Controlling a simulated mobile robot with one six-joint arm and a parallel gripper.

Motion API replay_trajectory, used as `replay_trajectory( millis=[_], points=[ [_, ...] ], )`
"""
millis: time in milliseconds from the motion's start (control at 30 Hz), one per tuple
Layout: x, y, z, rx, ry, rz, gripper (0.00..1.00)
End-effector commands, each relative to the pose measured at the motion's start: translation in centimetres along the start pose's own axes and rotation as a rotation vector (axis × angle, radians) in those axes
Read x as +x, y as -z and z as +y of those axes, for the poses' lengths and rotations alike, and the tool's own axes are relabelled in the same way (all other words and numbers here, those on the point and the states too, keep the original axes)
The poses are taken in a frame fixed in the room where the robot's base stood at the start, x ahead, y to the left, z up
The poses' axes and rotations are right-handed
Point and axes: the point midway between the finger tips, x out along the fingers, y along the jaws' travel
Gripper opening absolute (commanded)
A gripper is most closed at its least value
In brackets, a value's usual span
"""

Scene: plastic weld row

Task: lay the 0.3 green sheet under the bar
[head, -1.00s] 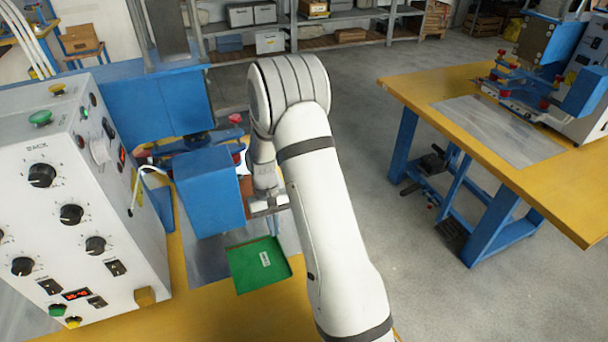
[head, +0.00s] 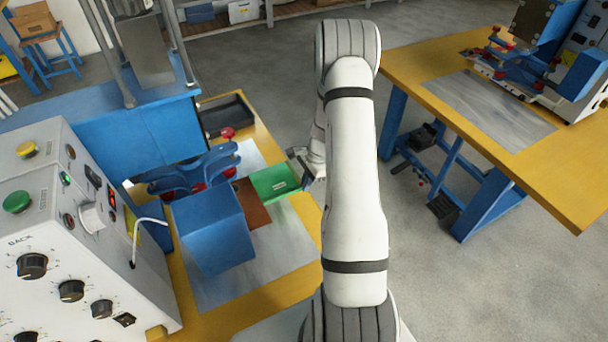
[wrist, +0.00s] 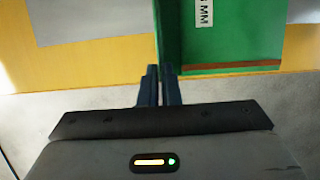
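The green sheet (head: 275,182), with a small white label, is to the right of the blue welding machine, beside a brown patch (head: 252,204). My gripper (head: 300,163) is at its right edge. In the wrist view the fingers (wrist: 160,72) are close together on an upright edge of the green sheet (wrist: 225,35). Its label shows "MM", but the number is cut off. The machine has a blue block (head: 212,230) in front and blue clamp arms (head: 190,172) with red knobs behind it. I cannot make out the bar clearly, nor whether the sheet touches the surface below.
A grey plate (head: 275,258) lies on the yellow table (head: 312,218). The control box (head: 55,245) with knobs stands at left. A dark tray (head: 228,115) sits at the table's back. A second yellow table (head: 445,80) with another machine stands at right, across clear floor.

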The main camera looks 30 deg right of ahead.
Motion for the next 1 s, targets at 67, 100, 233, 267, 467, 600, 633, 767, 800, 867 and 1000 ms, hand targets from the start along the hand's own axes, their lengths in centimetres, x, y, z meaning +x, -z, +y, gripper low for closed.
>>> replay_trajectory(
  millis=[67, 100, 233, 267, 467, 600, 633, 767, 800, 867, 1000],
  points=[
    [0.7, -0.4, 0.0, -0.004, -0.002, -0.001, 0.0],
    [1.0, -0.7, 0.0, -0.004, -0.003, -0.001, 0.0],
    [1.9, -1.6, 0.0, -0.006, -0.003, 0.0, 0.0],
    [2.2, -1.7, 0.0, -0.006, -0.002, 0.0, 0.0],
    [3.6, -3.0, 0.1, -0.005, -0.003, -0.001, 0.0],
    [4.2, -4.2, 0.0, -0.006, -0.001, 0.0, 0.0],
    [4.3, -4.5, 0.1, -0.005, -0.001, 0.0, 0.0],
    [4.7, -5.7, 0.1, -0.006, -0.002, 0.0, 0.0],
    [4.8, -6.0, 0.1, -0.005, -0.001, 0.0, 0.0],
    [5.0, -6.6, 0.0, -0.005, -0.001, 0.0, 0.0],
    [5.5, -7.9, 0.1, -0.004, -0.002, 0.0, 0.0]
  ],
)
